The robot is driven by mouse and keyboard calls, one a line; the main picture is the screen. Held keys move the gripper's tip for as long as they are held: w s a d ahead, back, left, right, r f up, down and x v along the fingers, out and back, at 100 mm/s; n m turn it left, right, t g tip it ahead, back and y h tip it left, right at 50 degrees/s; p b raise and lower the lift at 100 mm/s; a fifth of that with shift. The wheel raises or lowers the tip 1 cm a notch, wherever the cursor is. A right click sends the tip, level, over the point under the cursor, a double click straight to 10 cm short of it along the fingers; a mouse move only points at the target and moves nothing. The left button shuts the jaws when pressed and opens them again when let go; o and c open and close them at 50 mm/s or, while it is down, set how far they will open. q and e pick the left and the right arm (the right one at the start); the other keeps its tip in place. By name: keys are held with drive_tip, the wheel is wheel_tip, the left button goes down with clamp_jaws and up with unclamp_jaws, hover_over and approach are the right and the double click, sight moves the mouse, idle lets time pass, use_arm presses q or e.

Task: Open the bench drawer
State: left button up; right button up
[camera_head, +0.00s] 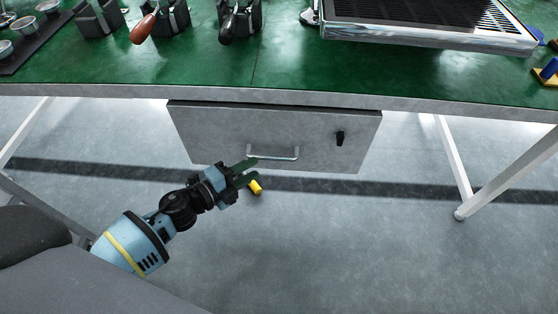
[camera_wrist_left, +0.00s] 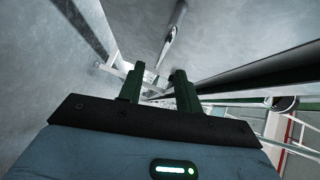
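The bench drawer (camera_head: 215,135) is a grey box under the green bench top, and its front looks closed. Its silver bar handle (camera_head: 273,155) is low on the front, with a black lock or latch (camera_head: 340,138) to its right. My left gripper (camera_head: 250,172) is just left of the handle, its fingertips close to the handle's left end. I cannot tell whether they touch it. In the left wrist view the two dark green fingers (camera_wrist_left: 158,88) stand apart, with nothing clearly held between them. My right gripper is not in view.
The bench top (camera_head: 180,62) carries a dark tray of metal cups (camera_head: 30,35), holders with a red-handled (camera_head: 143,28) and a black-handled tool, and a metal grate unit (camera_head: 430,25). White bench legs (camera_head: 453,165) stand at the sides.

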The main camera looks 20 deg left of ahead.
sight(271, 156)
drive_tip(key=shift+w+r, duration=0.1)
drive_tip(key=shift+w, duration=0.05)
use_arm(q)
drive_tip(key=b+x, duration=0.1)
drive_tip(key=x, duration=0.6)
drive_tip(key=shift+w+d+b, duration=0.15)
drive_tip(key=shift+w+b, duration=0.15)
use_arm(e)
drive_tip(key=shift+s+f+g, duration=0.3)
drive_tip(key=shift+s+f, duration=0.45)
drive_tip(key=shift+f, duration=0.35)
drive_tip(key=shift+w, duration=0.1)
use_arm(q)
clamp_jaws()
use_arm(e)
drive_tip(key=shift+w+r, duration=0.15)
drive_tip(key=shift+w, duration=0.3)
